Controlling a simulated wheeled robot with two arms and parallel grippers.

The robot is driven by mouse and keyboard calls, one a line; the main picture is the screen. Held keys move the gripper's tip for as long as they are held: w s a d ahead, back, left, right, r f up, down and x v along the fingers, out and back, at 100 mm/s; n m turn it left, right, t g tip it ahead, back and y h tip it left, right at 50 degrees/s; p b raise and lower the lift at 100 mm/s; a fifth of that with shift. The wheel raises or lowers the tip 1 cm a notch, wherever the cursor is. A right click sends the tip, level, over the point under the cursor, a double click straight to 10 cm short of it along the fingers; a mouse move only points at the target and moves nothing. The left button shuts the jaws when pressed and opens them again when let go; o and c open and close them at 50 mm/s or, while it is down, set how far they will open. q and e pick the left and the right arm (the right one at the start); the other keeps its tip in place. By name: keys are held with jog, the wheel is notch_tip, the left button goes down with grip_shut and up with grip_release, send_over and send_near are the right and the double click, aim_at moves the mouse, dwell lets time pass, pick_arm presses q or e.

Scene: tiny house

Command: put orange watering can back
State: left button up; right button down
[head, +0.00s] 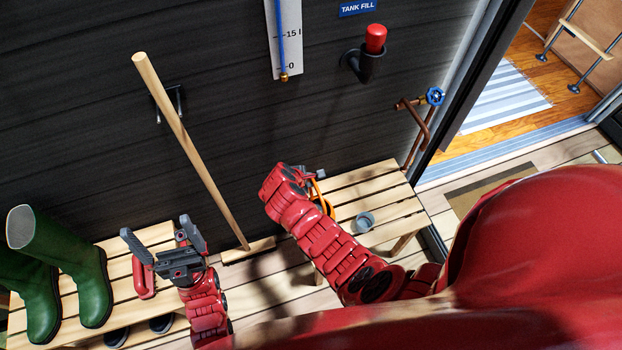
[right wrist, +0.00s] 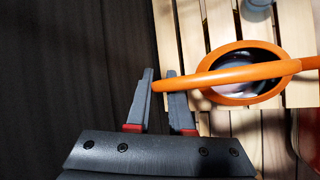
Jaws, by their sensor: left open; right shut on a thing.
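The orange watering can (right wrist: 228,96) is seen from above in the right wrist view, with its round opening and handle bar. In the head view only a thin orange part (head: 322,196) shows behind my right arm. My right gripper (right wrist: 163,76) is shut on the end of the handle bar. The can is over the slatted wooden bench (head: 370,180); I cannot tell whether it touches it. In the head view the right gripper (head: 310,174) is mostly hidden by its own wrist. My left gripper (head: 155,226) is open and empty, near the left bench.
A grey cup (head: 365,221) stands on the right bench. Green boots (head: 90,285) stand on the left bench (head: 150,240). A wooden pole (head: 190,150) leans by the dark wall. A copper pipe with blue valve (head: 435,97) is beside the doorway.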

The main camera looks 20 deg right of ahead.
jog(key=c, duration=0.8)
grip_release()
jog(key=shift+r, duration=0.15)
jog(key=shift+b+v, duration=0.35)
jog(key=shift+v, duration=5.6)
jog(key=shift+a, duration=0.15)
